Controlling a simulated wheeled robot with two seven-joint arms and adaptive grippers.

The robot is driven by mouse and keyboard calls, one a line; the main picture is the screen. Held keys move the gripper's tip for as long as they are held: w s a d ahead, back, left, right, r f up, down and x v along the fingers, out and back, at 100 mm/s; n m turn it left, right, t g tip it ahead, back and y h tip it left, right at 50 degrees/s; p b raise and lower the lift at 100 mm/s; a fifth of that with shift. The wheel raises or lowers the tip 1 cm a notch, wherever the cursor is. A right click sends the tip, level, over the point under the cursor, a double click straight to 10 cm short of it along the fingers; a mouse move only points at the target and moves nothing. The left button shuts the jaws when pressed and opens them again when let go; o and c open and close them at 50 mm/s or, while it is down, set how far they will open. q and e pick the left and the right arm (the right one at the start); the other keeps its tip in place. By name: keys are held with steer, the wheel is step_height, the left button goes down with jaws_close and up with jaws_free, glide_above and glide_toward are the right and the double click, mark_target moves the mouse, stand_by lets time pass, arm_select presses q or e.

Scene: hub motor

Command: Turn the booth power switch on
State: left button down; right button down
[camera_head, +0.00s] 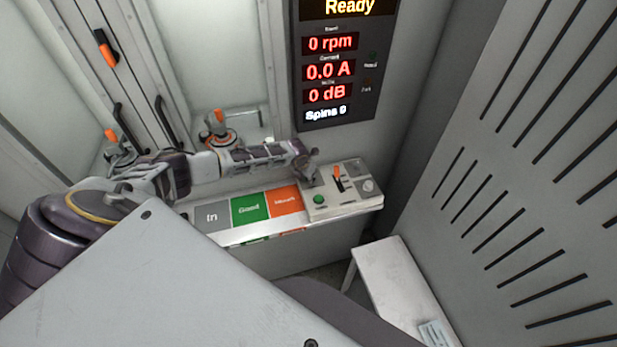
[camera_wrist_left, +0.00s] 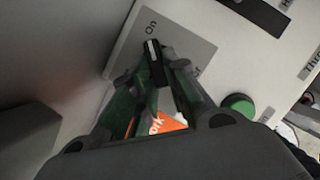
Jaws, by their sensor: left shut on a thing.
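The power switch is a small black lever (camera_wrist_left: 154,52) on a grey plate (camera_wrist_left: 190,48) marked "On" in the left wrist view. The lever's tip points toward the "On" marking. My left gripper (camera_wrist_left: 166,70) is shut on the lever, its two fingers close together around the lower part. In the head view my left gripper (camera_head: 312,168) is over the left part of the control panel (camera_head: 345,207) and hides the switch. My right gripper is in neither view.
A display (camera_head: 335,65) above reads "Ready". A white bench (camera_head: 395,280) stands lower right.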

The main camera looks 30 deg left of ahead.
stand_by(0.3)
arm_select(q)
steer(key=c, duration=1.4)
jaws_free()
steer(key=shift+v, duration=6)
